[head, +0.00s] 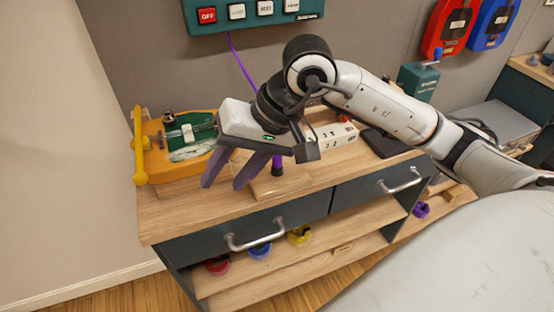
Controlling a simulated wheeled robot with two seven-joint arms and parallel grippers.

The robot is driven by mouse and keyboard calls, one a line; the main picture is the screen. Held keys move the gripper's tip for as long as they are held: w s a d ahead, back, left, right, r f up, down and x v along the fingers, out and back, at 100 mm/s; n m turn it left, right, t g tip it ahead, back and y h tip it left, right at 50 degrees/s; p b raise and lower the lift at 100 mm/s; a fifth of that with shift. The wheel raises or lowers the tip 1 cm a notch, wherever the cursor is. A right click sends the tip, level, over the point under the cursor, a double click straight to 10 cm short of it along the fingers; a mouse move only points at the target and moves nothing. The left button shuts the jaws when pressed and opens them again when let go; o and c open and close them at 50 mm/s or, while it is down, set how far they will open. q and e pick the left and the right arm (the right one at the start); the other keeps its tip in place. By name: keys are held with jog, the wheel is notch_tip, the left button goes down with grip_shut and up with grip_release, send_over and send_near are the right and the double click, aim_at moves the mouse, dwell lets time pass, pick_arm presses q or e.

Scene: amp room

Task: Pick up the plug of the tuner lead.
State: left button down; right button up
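A purple lead (238,58) hangs from the green button box on the wall and passes behind my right arm. A dark purple plug (277,166) stands upright at a wooden block on the cabinet top; I take it to be the end of this lead, but the stretch between is hidden. My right gripper (223,186) points down over the cabinet top, left of the plug and apart from it. Its two purple-grey fingers are spread with nothing seen between them. My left gripper is not in view.
An orange device (150,132) sits left of my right gripper. A white numbered box (338,137) and a dark pad (382,143) lie to the right. The green button box (255,14) is above. The front strip of the wooden cabinet top (185,218) is clear.

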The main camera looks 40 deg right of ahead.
aim_at(277, 161)
jog(key=w+d+r+h, duration=0.2)
jog(key=d+h, duration=0.4)
jog(key=d, duration=0.7)
jog(key=shift+n+t, duration=0.3)
jog(key=shift+n, duration=0.1)
jog(key=shift+d+p+x, duration=0.15)
jog(key=shift+p+x, duration=0.05)
jog(key=shift+x, duration=1.55)
jog(key=shift+d+p+x, duration=0.15)
jog(key=shift+d+x, duration=0.05)
jog(key=shift+x, duration=1.55)
jog(key=shift+d+p+x, duration=0.15)
jog(key=shift+p+x, duration=0.05)
jog(key=shift+x, duration=1.55)
grip_shut()
